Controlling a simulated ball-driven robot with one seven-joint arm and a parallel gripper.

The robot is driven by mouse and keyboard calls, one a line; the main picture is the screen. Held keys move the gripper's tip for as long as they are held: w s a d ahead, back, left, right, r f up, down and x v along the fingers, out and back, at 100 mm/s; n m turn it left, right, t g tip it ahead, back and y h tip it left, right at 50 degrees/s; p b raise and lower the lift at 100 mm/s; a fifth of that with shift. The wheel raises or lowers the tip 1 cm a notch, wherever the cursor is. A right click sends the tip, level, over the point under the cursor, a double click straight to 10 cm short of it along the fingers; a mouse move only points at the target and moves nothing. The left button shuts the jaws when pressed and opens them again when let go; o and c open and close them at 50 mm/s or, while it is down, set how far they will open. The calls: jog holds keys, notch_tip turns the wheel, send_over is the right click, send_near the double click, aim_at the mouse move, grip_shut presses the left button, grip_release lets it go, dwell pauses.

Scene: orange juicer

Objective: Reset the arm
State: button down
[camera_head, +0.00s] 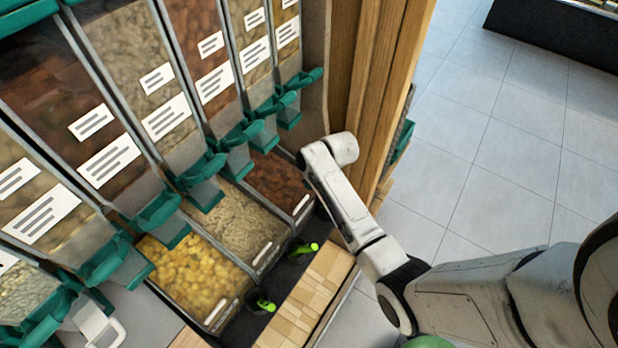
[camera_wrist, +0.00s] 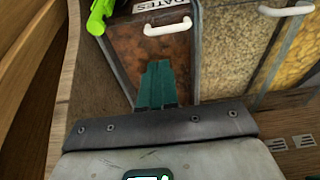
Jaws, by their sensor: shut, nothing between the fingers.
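My gripper (camera_wrist: 157,88) shows in the wrist view as two teal fingers pressed together, with nothing between them. Behind its tips is a clear-fronted bin of brown contents (camera_wrist: 140,55) with a white handle and a partly cut-off label ending in "ATES". I cannot tell whether the fingers touch the bin. In the head view my white arm (camera_head: 345,205) reaches from the lower right up to the dispenser shelf, bent at its far joint. The gripper itself is hidden there.
Tall dispensers with teal levers (camera_head: 155,212) fill the left. Below are bins of yellow pieces (camera_head: 185,272), pale flakes (camera_head: 235,222) and brown contents (camera_head: 280,180). Green-handled scoops (camera_head: 303,249) sit in front. A wooden post (camera_head: 375,80) stands beside my arm. Tiled floor (camera_head: 500,150) is open at right.

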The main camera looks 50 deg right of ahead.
jog(key=shift+g, duration=0.8)
jog(key=s+a+b, duration=0.1)
jog(key=s+a, duration=0.2)
jog(key=a, duration=0.1)
jog(key=s+a+f+b, duration=0.1)
jog(key=s+a, duration=0.2)
jog(key=s+a+b, duration=0.1)
jog(key=s+a, duration=0.3)
jog(key=shift+a+f, duration=0.15)
jog(key=shift+a, duration=0.15)
jog(key=s+a+r+b, duration=0.1)
jog(key=s+a+r, duration=0.1)
jog(key=s, duration=0.4)
jog(key=s+a+r+m+g+b, duration=0.1)
jog(key=s+a+r, duration=0.1)
jog(key=s, duration=0.4)
jog(key=shift+s+a+g+b, duration=0.3)
jog(key=shift+s+a, duration=0.1)
